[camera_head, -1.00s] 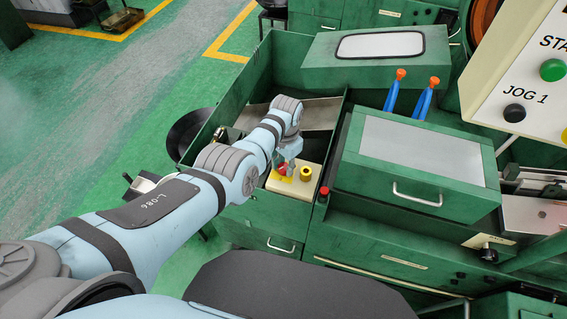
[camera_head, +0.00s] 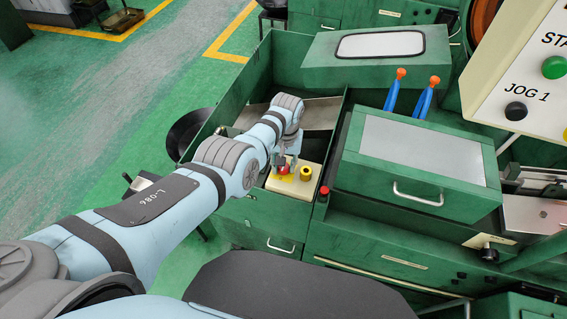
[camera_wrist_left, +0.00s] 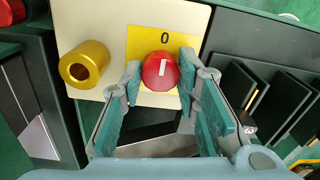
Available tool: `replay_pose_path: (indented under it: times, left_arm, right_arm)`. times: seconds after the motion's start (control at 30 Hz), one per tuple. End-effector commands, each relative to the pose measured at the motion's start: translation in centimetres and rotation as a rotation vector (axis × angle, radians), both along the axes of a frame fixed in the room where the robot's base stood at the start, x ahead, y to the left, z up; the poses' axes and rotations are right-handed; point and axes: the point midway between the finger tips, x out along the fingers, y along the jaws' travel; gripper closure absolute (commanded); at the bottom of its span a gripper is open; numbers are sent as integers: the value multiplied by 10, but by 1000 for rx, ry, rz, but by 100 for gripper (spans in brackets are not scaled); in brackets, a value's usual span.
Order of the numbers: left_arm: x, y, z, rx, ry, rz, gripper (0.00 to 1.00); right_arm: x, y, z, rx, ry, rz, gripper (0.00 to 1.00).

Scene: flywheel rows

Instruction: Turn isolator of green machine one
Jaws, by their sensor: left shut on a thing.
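The isolator is a round red knob (camera_wrist_left: 161,71) with a white bar mark on its face. It sits on a yellow plate (camera_wrist_left: 140,45) marked "0", on a cream box that also shows in the head view (camera_head: 309,187). The white bar stands nearly upright, tilted slightly, below the "0". My left gripper (camera_head: 283,164) reaches down at the box, and its two fingertips (camera_wrist_left: 160,66) are shut on either side of the red knob. In the head view the gripper partly covers the knob (camera_head: 283,170). My right gripper is not in view.
A brass cylinder (camera_wrist_left: 84,63) stands beside the knob on the same box. A small red button (camera_head: 324,191) is on the green machine's edge. Blue levers with orange tips (camera_head: 424,100) and a lidded green housing (camera_head: 415,155) stand to the right. A cream control panel (camera_head: 525,80) hangs at upper right.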

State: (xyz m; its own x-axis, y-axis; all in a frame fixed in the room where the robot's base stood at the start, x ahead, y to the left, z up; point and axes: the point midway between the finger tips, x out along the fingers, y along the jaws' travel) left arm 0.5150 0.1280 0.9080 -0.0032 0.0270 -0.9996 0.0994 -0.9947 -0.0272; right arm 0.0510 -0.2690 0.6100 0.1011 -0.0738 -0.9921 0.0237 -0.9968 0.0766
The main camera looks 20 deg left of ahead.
Motion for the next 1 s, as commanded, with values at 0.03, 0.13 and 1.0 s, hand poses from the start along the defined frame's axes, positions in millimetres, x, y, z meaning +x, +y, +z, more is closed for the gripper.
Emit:
replay_pose_path:
  times: [0.03, 0.13, 1.0]
  left_arm:
    - [2, 0, 1, 1, -5, 5, 99]
    - [2, 0, 1, 1, -5, 9, 99]
    - [2, -1, 10, -1, -3, 8, 50]
  right_arm:
    - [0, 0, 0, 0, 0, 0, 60]
    - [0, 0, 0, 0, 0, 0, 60]
    - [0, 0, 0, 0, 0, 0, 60]
